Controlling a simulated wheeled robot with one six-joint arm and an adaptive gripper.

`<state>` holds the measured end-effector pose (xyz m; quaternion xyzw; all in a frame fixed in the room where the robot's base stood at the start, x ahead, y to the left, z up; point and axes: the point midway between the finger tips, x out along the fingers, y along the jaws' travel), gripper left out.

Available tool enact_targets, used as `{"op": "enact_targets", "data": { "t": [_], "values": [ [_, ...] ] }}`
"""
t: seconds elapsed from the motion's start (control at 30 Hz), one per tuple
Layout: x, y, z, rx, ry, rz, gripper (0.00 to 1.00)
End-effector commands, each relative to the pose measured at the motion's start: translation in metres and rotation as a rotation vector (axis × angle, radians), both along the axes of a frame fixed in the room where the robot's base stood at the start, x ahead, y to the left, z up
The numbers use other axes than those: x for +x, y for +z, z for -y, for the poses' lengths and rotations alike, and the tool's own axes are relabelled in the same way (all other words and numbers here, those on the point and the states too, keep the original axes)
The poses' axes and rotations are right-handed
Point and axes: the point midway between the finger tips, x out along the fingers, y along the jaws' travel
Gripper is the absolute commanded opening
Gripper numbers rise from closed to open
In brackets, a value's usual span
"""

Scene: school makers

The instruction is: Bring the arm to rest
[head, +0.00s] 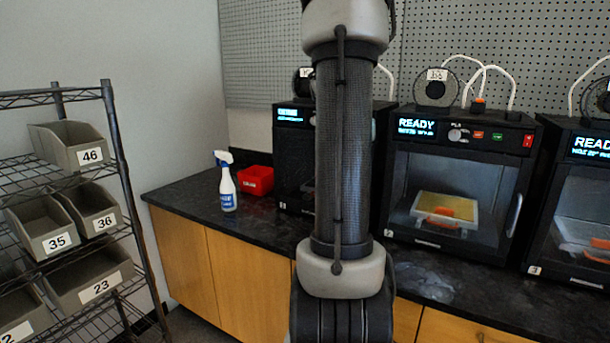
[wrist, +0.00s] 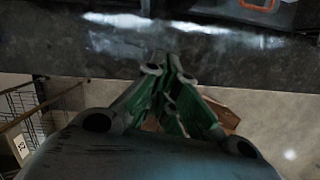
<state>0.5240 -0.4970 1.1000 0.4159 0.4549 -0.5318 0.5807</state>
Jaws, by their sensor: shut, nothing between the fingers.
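My gripper (wrist: 164,60) shows in the wrist view with its fingers shut together and nothing between them. Its fingertips point toward the dark surface at the top of that view; how far apart they are I cannot tell. In the head view my arm stands upright across the middle, in front of the counter and one printer. The gripper itself is not visible in the head view.
A black counter (head: 186,203) holds a spray bottle (head: 226,187), a red bin (head: 257,180) and several 3D printers (head: 455,190). A wire shelf (head: 121,150) with grey numbered bins (head: 75,148) stands at left. Part of a printer is hidden behind my arm.

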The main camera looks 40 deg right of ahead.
Motion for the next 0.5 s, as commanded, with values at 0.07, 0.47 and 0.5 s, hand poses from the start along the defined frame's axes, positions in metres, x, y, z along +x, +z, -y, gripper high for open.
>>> {"op": "enact_targets", "data": {
  "t": [0.07,0.47,0.5],
  "values": [
    [0.0,0.001,0.0,0.001,0.0,0.0,0.0],
    [-0.005,-0.007,-0.007,0.031,-0.455,0.093,0.0],
    [-0.009,-0.014,-0.013,0.048,-0.589,0.108,0.0]
  ]
}}
